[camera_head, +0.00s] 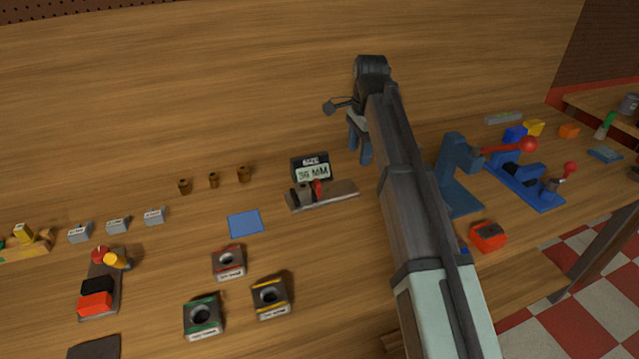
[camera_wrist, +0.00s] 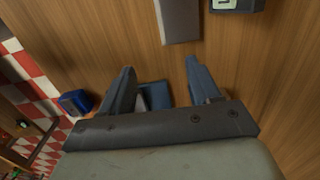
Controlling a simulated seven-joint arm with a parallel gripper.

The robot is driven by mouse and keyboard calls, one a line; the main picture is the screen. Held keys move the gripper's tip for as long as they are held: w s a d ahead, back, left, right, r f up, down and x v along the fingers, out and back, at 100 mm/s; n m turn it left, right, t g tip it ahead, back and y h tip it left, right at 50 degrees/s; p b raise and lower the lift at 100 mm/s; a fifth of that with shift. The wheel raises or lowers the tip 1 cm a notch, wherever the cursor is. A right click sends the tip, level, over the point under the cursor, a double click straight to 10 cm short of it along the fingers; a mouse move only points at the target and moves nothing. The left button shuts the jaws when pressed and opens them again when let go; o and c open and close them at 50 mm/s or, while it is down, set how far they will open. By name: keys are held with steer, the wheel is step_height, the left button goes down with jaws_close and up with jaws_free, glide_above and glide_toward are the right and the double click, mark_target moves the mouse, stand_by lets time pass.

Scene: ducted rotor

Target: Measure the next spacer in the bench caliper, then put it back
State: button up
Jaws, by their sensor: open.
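The bench caliper (camera_head: 335,196) stands mid-table, a grey bar with a red part on it and a dark display (camera_head: 312,169) behind that seems to read 36 MM. I cannot tell whether anything sits between its jaws. Three small brown spacers stand in a row left of it: a left one (camera_head: 184,187), a middle one (camera_head: 213,180) and a right one (camera_head: 244,174). My gripper (camera_head: 360,145) is open and empty, above the table to the right of the caliper. In the wrist view its fingers (camera_wrist: 160,72) are spread, with the caliper's grey bar (camera_wrist: 178,20) beyond them.
A blue square (camera_head: 245,223) lies in front of the spacers. Three holed blocks, red (camera_head: 229,263), green (camera_head: 203,316) and yellow (camera_head: 271,298), sit nearer. Grey labelled blocks (camera_head: 118,226) stand left. Blue fixtures (camera_head: 523,185) with red knobs stand right. My arm hides part of the table.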

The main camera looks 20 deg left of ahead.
steer(key=r, duration=0.1)
glide_above(319, 181)
step_height(319, 181, down, 14)
steer(key=shift+r, duration=0.25)
stand_by(0.4)
jaws_close()
stand_by(0.4)
